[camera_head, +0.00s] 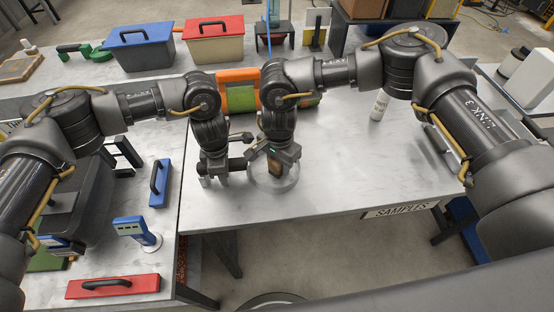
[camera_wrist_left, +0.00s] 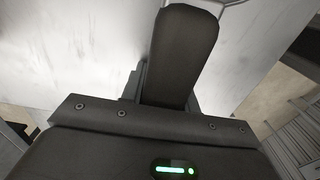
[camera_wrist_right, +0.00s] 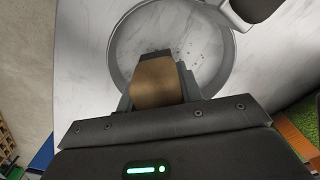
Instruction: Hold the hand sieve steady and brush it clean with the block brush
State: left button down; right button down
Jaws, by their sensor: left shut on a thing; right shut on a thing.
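The hand sieve (camera_head: 291,183) is a round, pale-rimmed ring at the bench's front, below my right gripper. In the right wrist view the sieve (camera_wrist_right: 117,52) shows as a wide ring with dark specks inside. My left gripper (camera_head: 222,178) is shut on a thick dark handle (camera_wrist_left: 185,50), which looks like the sieve's. My right gripper (camera_head: 274,160) is shut on the brown block brush (camera_head: 274,167). The brush (camera_wrist_right: 157,82) is over the inside of the ring. Its bristles are hidden, so I cannot tell whether they touch the mesh.
A white bottle (camera_head: 379,106) stands to the right. Boxes with a blue lid (camera_head: 139,35) and a red lid (camera_head: 213,27) stand at the back left.

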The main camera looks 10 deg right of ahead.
jog(key=shift+s+a, duration=0.15)
jog(key=shift+s, duration=1.2)
jog(key=shift+f, duration=0.25)
jog(key=shift+w, duration=2.05)
jog(key=shift+f, duration=0.1)
jog(key=shift+w+f, duration=0.15)
jog(key=shift+w, duration=1.65)
